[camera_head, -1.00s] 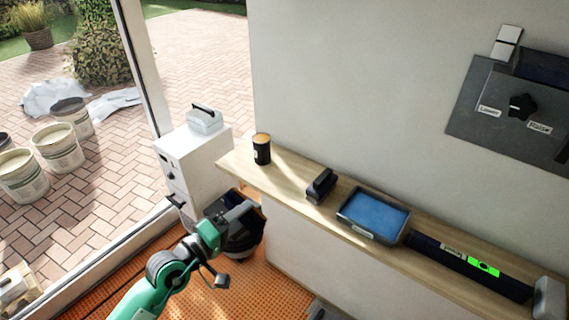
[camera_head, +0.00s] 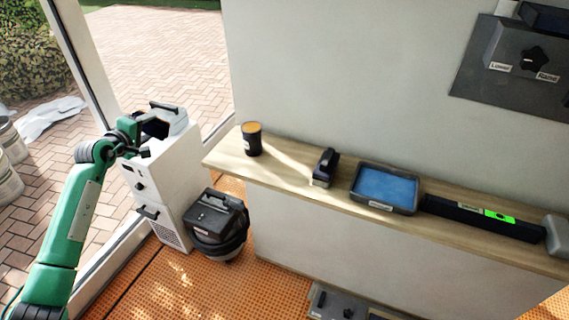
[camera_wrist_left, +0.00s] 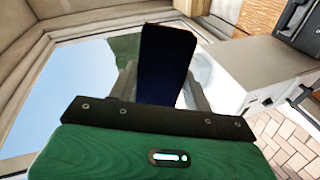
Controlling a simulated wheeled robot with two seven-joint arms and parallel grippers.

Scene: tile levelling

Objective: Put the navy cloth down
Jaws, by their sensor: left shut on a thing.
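The navy cloth (camera_wrist_left: 165,62) is a dark, flat, upright piece between the fingers of my left gripper in the left wrist view. My left gripper (camera_head: 150,128) is shut on it, raised in front of the top of the white cabinet (camera_head: 172,185) in the head view. There the cloth is small and dark against the gripper, and its edges are hard to make out. I cannot tell how far the cloth is from the cabinet top. My right gripper is not in view.
A black vacuum-like machine (camera_head: 216,222) stands on the orange floor beside the cabinet. The wooden shelf (camera_head: 285,178) carries a dark cup (camera_head: 251,139), a black block-like tool (camera_head: 325,167), a blue-filled tray (camera_head: 385,187) and a long black case (camera_head: 465,214). A window frame stands at left.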

